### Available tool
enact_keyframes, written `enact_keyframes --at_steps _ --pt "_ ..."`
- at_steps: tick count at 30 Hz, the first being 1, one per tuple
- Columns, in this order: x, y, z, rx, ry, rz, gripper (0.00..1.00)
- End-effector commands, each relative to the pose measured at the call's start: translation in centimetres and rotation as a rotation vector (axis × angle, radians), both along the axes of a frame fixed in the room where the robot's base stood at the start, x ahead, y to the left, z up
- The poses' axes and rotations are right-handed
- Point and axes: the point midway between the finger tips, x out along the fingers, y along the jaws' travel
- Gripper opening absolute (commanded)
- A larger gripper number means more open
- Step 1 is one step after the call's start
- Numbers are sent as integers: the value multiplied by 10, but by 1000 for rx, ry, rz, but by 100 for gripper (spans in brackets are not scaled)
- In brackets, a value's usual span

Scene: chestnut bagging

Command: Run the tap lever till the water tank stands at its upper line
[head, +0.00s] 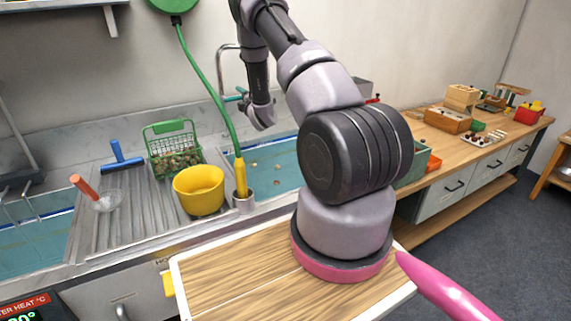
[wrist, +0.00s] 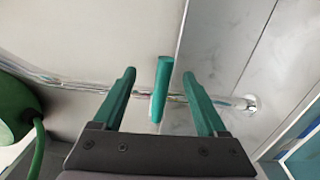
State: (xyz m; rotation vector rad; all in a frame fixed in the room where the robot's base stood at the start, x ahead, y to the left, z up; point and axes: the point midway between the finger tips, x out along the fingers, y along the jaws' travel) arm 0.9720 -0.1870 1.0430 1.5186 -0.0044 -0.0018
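In the wrist view a teal lever (wrist: 160,95) stands between the two teal fingers of my gripper (wrist: 159,74). The fingers are open, with a visible gap on either side of the lever. In the head view the chrome tap (head: 221,62) rises behind the right basin, and my gripper (head: 236,98) is beside its lower part; finger and lever are hard to tell apart there. The right basin (head: 283,174) holds blue water with a few brown bits, partly hidden by my arm. I cannot make out an upper line or tell whether water runs from the spout.
A yellow bowl (head: 199,190), a green basket (head: 174,150) of chestnuts and a blue-handled tool (head: 121,160) stand on the drainer. A green hose (head: 205,82) hangs to a yellow nozzle (head: 240,176). Another water-filled basin (head: 38,243) lies left. A wooden counter (head: 430,137) carries boxes at right.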

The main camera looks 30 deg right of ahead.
Motion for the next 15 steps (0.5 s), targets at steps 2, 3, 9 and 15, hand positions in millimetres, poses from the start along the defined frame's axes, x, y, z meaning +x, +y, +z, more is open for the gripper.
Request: enact_keyframes --at_steps 2,3,9,15 --pt "0 0 0 1 1 0 75" --pt "0 0 -1 1 1 0 75" --pt "0 0 -1 2 1 0 75" --pt "-13 -1 -1 2 3 -1 75"
